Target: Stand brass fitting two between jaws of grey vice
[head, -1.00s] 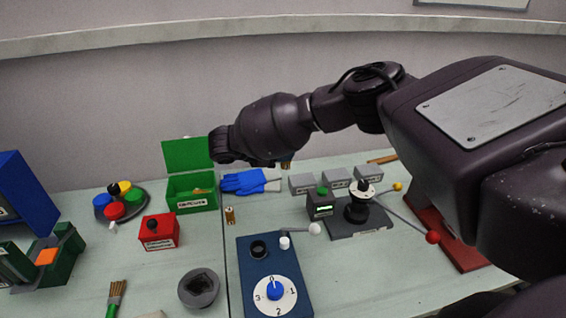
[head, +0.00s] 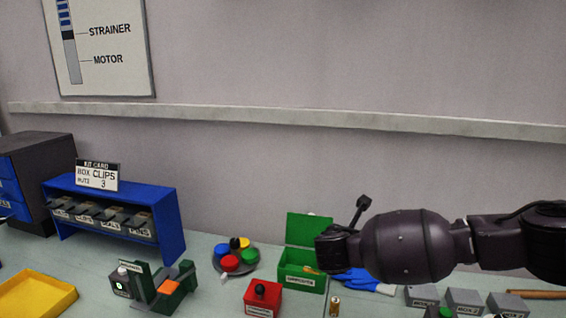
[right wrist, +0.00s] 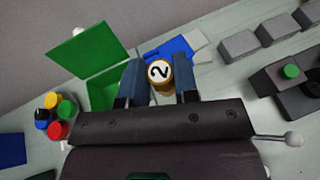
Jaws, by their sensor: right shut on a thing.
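Brass fitting two (right wrist: 158,72), with a white top marked 2, is between the blue-grey fingers of my right gripper (right wrist: 162,84) in the right wrist view. The fingers are shut on it. In the head view, my right gripper (head: 331,246) is beside the open green box, above the table; its fingers and the fitting are hidden there. Another small brass fitting (head: 335,306) stands on the table in front of the box. I cannot make out a grey vice in either current view. My left gripper is not in view.
The green box (head: 302,276) stands near a red box (head: 262,298) and a plate of coloured caps (head: 236,258). A green holder with an orange block (head: 168,288), a blue shelf (head: 165,240) and a yellow tray (head: 38,298) are to the left. Grey boxes (head: 464,299) stand right.

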